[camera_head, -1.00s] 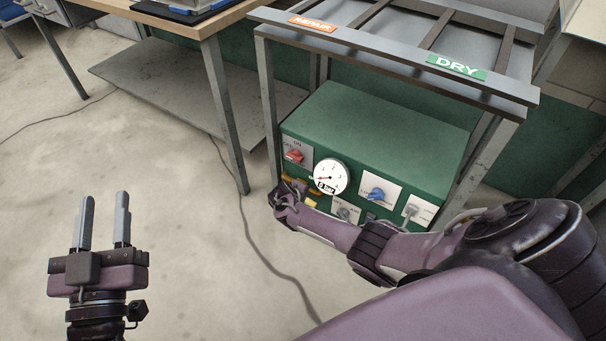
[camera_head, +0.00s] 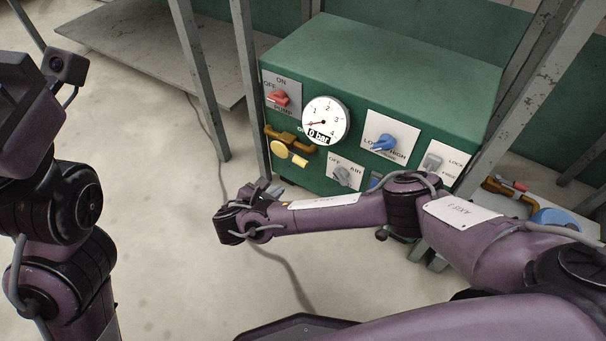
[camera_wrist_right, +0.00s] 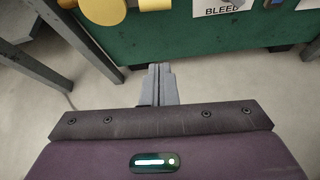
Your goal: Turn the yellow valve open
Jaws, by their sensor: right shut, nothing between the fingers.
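The yellow valve (camera_head: 291,153) is on the lower left of the green box's front, with a round yellow part and a yellow handle on a brass-coloured pipe. In the right wrist view, yellow parts of the valve (camera_wrist_right: 104,9) show at the top edge, cut off. My right gripper (camera_head: 266,189) is below the valve, apart from it. In the right wrist view its fingers (camera_wrist_right: 160,80) are shut together with nothing between them, pointing toward the box's lower edge. My left arm stands at the left of the head view; its fingers are outside the picture.
The green box (camera_head: 390,65) carries a red pump switch (camera_head: 278,98), a gauge (camera_head: 326,120) reading 0 bar, a blue knob (camera_head: 385,142) and grey switches. Metal rack legs (camera_head: 249,90) stand close beside it. The floor at left is clear, with a cable on it.

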